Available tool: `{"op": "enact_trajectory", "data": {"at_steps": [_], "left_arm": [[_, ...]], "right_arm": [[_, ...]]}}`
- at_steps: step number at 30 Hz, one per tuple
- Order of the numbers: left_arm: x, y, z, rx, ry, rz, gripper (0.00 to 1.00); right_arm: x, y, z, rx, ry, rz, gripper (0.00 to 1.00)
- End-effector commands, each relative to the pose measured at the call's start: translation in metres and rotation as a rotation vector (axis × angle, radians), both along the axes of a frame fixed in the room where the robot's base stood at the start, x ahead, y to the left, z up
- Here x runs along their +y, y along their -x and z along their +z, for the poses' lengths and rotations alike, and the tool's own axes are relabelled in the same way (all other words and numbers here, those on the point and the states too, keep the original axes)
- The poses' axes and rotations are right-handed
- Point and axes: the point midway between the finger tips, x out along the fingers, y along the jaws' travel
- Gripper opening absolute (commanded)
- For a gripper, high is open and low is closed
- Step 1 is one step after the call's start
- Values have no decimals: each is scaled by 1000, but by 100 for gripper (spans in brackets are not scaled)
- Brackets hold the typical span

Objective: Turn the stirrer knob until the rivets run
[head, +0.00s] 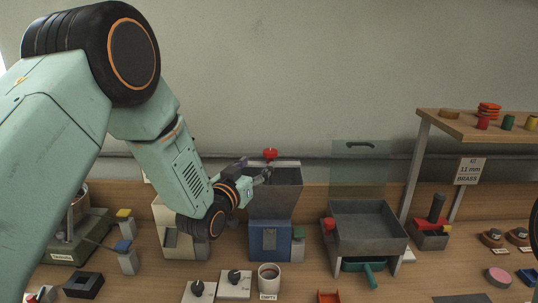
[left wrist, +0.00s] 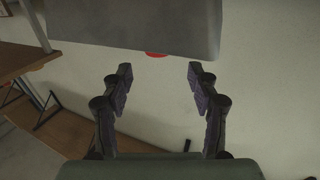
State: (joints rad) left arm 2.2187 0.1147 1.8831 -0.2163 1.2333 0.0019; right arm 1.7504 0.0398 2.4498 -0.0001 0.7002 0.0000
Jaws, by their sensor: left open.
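A red knob (head: 270,154) sits at the top of a grey hopper (head: 275,195) that stands on a blue base (head: 270,240). My left gripper (head: 264,174) reaches in from the left over the hopper, just below the knob in the picture. In the left wrist view my left gripper (left wrist: 158,75) is open with nothing between its fingers. There a small red part (left wrist: 156,55), likely the knob, shows beyond the fingertips. The rest of it is hidden behind a grey block (left wrist: 135,20). No rivets can be made out. My right gripper is not in view.
A wooden shelf (head: 465,125) stands at right; a transparent panel (head: 360,168) rises behind the tray.

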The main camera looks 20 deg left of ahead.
Motion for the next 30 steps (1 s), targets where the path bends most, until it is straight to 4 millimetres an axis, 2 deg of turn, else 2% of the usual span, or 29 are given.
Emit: {"op": "enact_trajectory", "data": {"at_steps": [16, 21, 30], "left_arm": [[-9, -62, 0, 1, -1, -1, 60], [-10, -72, 0, 1, 0, -1, 60], [-10, -75, -1, 2, 1, 0, 60]], "right_arm": [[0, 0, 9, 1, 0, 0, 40], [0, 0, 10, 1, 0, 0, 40], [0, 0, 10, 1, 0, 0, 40]]}}
